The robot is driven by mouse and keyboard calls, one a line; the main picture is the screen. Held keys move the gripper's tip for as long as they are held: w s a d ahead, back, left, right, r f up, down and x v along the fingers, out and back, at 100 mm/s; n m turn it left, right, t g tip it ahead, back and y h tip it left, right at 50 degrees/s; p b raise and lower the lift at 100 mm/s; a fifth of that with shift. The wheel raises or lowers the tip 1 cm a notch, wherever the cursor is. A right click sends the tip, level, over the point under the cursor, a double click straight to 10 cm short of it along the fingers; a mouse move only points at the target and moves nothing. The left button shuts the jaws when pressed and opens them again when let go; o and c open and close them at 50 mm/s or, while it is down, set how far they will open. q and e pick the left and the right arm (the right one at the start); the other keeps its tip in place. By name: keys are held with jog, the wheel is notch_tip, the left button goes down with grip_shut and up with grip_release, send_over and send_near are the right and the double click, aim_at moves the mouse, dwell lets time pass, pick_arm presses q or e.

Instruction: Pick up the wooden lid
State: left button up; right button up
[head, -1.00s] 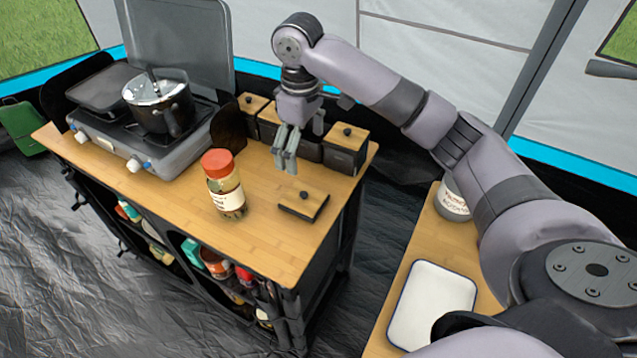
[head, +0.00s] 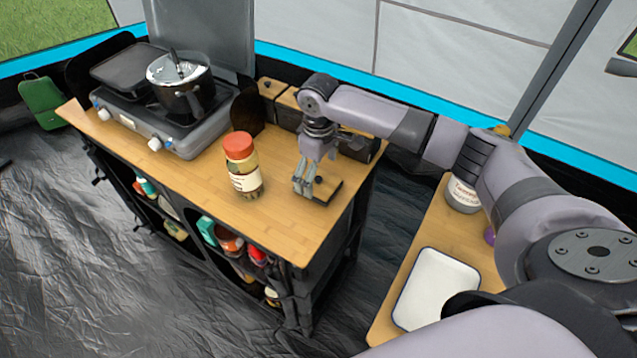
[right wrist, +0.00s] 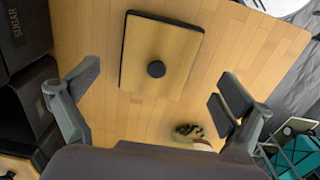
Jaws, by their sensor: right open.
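The wooden lid (head: 327,189), a flat light-wood rectangle with a black edge and a round black knob, lies on the wooden counter. The right wrist view shows the lid (right wrist: 150,50) whole, apart from the fingers. My right gripper (head: 305,187) is over the counter at the lid, partly covering it in the head view. Its fingers are spread, with nothing between them; in the right wrist view the gripper (right wrist: 157,88) has the knob roughly centred between its fingertips. My left gripper is not in view.
A red-capped jar (head: 243,168) stands left of the gripper. Black canisters (head: 358,146) line the back edge; one beside the sugar canister (right wrist: 20,35) looks open. A stove (head: 160,115) with a pot (head: 182,90) is farther left. A white tray (head: 437,288) lies on another table.

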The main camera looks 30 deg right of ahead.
aim_at(319, 178)
notch_tip(319, 178, down, 4)
jog(key=shift+w+d+r+p, duration=0.1)
jog(key=shift+w+r+p, duration=0.05)
jog(key=shift+r+p, duration=0.15)
jog(key=shift+f, duration=0.25)
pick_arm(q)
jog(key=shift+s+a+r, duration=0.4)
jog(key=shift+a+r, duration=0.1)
pick_arm(e)
jog(key=shift+c, duration=0.4)
jog(key=c, duration=1.2)
jog(key=shift+o, duration=0.2)
jog(key=shift+r, duration=0.15)
